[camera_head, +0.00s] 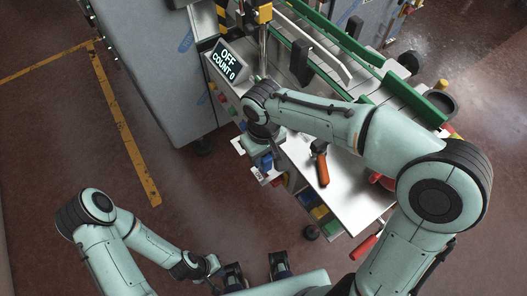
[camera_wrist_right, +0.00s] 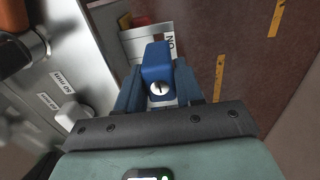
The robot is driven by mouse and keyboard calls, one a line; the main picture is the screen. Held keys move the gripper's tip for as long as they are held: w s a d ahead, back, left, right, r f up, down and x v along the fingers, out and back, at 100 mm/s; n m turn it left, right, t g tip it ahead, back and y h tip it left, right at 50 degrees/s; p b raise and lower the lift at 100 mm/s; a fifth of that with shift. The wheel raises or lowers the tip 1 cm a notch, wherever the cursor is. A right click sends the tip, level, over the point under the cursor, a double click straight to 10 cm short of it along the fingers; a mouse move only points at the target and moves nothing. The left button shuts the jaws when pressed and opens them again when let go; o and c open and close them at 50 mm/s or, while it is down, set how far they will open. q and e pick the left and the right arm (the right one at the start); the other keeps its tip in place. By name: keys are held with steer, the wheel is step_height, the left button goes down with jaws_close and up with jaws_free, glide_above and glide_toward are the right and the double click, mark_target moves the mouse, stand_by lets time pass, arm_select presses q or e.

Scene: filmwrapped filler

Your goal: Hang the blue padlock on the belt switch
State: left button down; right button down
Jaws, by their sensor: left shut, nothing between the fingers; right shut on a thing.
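The blue padlock (camera_wrist_right: 158,68) is between the fingers of my right gripper (camera_wrist_right: 158,92), with its keyhole facing the wrist camera. In the head view my right gripper (camera_head: 264,160) is at the front edge of the machine's steel table; the padlock there is mostly hidden by the wrist. A white plate (camera_wrist_right: 148,42) with black lettering and a red part lies just beyond the padlock in the wrist view. I cannot tell if it is the belt switch, or if the padlock touches it. My left gripper (camera_head: 210,266) is shut and empty at the lower left, away from the machine.
The machine display (camera_head: 226,65) reads OFF, COUNT 0. An orange-handled tool (camera_head: 321,168) lies on the steel table (camera_head: 350,195). A green-edged conveyor (camera_head: 350,45) runs behind. Coloured bins (camera_head: 318,212) sit under the table. The floor to the left is clear, with yellow lines (camera_head: 128,135).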

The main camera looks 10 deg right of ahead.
steer(key=shift+f+b, duration=1.2)
steer(key=shift+f, duration=0.75)
steer(key=shift+f, duration=0.35)
steer(key=c, duration=0.6)
jaws_free()
steer(key=shift+c, duration=0.2)
step_height(320, 180, up, 14)
steer(key=shift+f+p, duration=0.25)
steer(key=shift+p, duration=0.8)
